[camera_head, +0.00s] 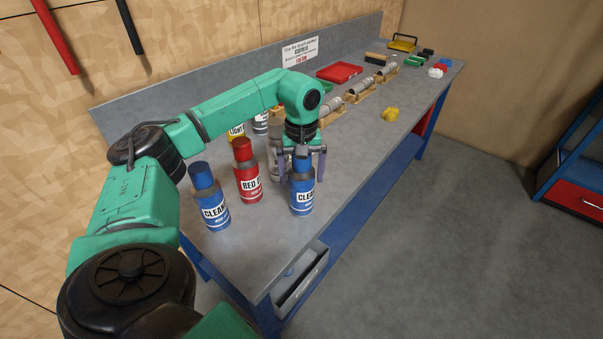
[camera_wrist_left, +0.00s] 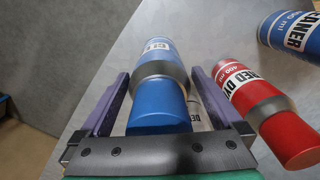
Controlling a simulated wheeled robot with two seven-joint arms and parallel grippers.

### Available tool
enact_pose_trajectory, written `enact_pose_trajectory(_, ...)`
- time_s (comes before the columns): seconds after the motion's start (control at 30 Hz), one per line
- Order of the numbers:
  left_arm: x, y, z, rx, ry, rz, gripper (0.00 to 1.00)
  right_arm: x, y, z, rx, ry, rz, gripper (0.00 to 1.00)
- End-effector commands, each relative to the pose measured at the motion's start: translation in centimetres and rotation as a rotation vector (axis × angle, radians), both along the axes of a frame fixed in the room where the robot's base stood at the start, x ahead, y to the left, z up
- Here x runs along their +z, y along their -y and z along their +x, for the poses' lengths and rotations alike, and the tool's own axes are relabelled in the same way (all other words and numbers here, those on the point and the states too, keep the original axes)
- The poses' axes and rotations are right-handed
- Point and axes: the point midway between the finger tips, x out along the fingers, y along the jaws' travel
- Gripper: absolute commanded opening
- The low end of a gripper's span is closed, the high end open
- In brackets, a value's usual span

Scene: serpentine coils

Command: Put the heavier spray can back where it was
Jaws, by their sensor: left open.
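My left gripper (camera_head: 302,170) is open, its two purple fingers on either side of the upper part of a blue spray can (camera_head: 302,198). This can stands upright near the bench's front edge. In the left wrist view the same can (camera_wrist_left: 158,95) lies between the spread fingers (camera_wrist_left: 159,78), with a visible gap on at least one side. A second blue can (camera_head: 211,205) stands farther left, also in the wrist view (camera_wrist_left: 296,38). A red can (camera_head: 248,182) stands between the two blue ones. Labels are partly cut off or hidden. Which can is heavier cannot be seen.
A grey can (camera_head: 274,158), a yellow can (camera_head: 236,134) and another can (camera_head: 260,124) stand behind, partly hidden by my arm. An open drawer (camera_head: 302,281) juts out in front.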

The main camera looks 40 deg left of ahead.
Motion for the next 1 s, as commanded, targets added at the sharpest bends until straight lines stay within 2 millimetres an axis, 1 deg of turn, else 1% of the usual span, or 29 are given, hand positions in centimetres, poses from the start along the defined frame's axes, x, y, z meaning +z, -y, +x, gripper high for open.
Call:
enact_pose_trajectory(0.07,0.6,0.0,0.1,0.0,0.004,-0.001,1.0,-0.2,0.0,0.0,0.0,-0.001,0.0,0.5)
enact_pose_trajectory(0.17,2.2,0.0,0.2,0.0,0.006,-0.001,1.0,-0.5,0.0,-0.1,0.0,-0.001,0.0,0.5)
enact_pose_trajectory(0.27,4.4,0.1,0.2,0.0,0.007,-0.001,1.0,-0.9,0.0,-0.1,0.0,-0.001,0.0,0.5)
enact_pose_trajectory(0.4,8.0,0.1,0.2,-0.001,0.006,-0.002,1.0,-1.1,0.0,-0.1,-0.001,-0.002,0.0,0.5)
enact_pose_trajectory(0.47,9.4,0.1,0.1,0.0,0.006,-0.002,1.0,-1.2,0.0,-0.1,-0.001,-0.002,0.0,0.5)
enact_pose_trajectory(0.5,10.9,0.0,0.1,0.001,0.004,0.0,1.0,0.2,0.0,-0.1,-0.001,-0.003,-0.001,0.5)
enact_pose_trajectory(0.53,11.4,0.0,0.1,0.0,0.003,0.0,1.0,0.6,0.0,-0.1,-0.001,-0.003,-0.001,0.5)
enact_pose_trajectory(0.6,12.0,0.0,0.1,0.001,0.002,0.001,1.0,0.9,0.0,-0.1,-0.001,-0.003,-0.001,0.5)
enact_pose_trajectory(0.67,12.2,0.0,0.0,0.001,0.001,0.0,1.0,1.0,0.0,-0.1,-0.001,-0.003,-0.001,0.5)
enact_pose_trajectory(1.0,12.0,0.0,0.0,0.0,0.001,-0.001,1.0,0.8,0.0,-0.1,0.0,-0.002,0.0,0.5)
